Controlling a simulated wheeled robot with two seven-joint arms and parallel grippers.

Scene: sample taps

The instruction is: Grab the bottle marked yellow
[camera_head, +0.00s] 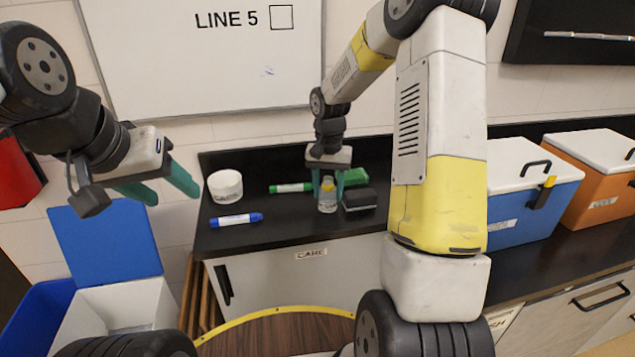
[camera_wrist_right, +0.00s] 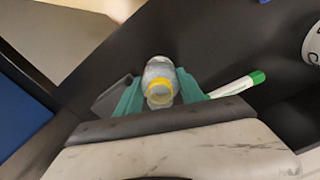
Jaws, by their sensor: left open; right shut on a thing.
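A small clear bottle with a yellow ring at its neck (camera_head: 327,197) stands on the black counter, below the whiteboard. In the right wrist view the bottle (camera_wrist_right: 160,78) sits between the two green fingers. My right gripper (camera_head: 328,184) reaches down from above and is shut on it, one finger on each side. The bottle's base looks to be at the counter top; I cannot tell if it is lifted. My left gripper (camera_head: 160,188) is open and empty at the left, away from the counter.
Blue (camera_head: 535,200) and orange (camera_head: 598,190) coolers stand at right. An open blue-lidded box (camera_head: 105,240) is at lower left.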

